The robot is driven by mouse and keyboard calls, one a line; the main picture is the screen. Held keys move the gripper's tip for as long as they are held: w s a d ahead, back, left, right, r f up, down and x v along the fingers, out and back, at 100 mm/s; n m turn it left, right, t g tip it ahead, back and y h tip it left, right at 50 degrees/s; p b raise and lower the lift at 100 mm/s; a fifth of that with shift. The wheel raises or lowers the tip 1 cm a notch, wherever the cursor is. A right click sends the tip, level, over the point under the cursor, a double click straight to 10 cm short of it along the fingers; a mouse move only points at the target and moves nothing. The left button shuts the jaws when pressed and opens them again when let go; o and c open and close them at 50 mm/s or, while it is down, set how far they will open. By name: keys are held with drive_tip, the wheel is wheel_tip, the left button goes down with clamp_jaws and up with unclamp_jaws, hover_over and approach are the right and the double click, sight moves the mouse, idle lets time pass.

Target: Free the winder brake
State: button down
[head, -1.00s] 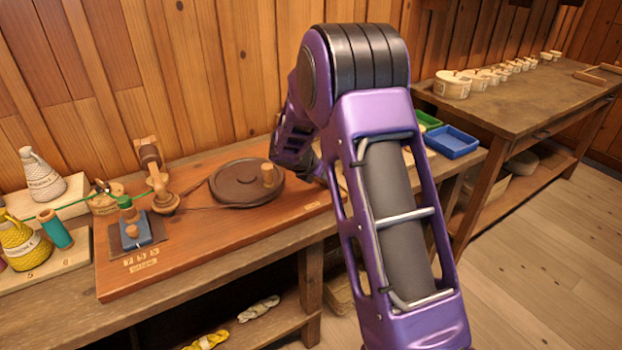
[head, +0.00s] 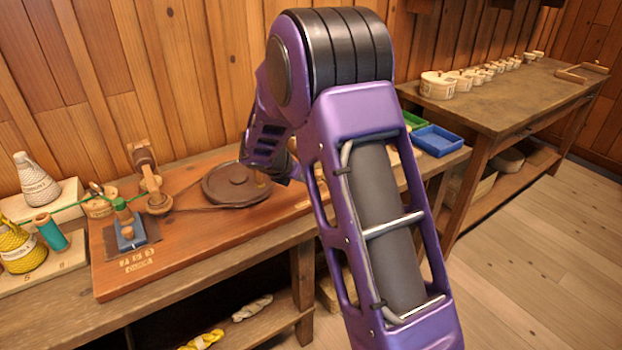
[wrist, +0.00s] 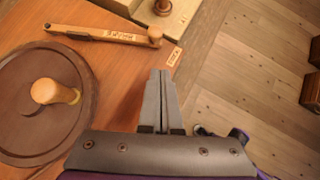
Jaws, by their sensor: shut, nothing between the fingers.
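In the wrist view a wooden lever (wrist: 100,35) with a dark strip and lettering too small to read surely lies across the board; it looks like the brake lever. A round knob (wrist: 155,32) is at its right end. Left of my gripper is the brown winder wheel (wrist: 30,120) with an upright wooden handle (wrist: 55,92); the wheel also shows in the head view (head: 225,190). My gripper (wrist: 160,75) is shut and empty, its tips pointing toward the lever's knob end, apart from it. In the head view my arm hides the lever and my fingers.
The winder board (head: 185,225) carries a blue block (head: 128,238) with a green-topped peg and a wooden spool arm (head: 147,170). Yarn cones stand at left. Blue (head: 440,139) and green trays lie behind my arm. The floor at right is clear.

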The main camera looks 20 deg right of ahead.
drive_tip(key=v, duration=0.6)
drive_tip(key=shift+p, duration=0.35)
drive_tip(key=shift+s, duration=0.1)
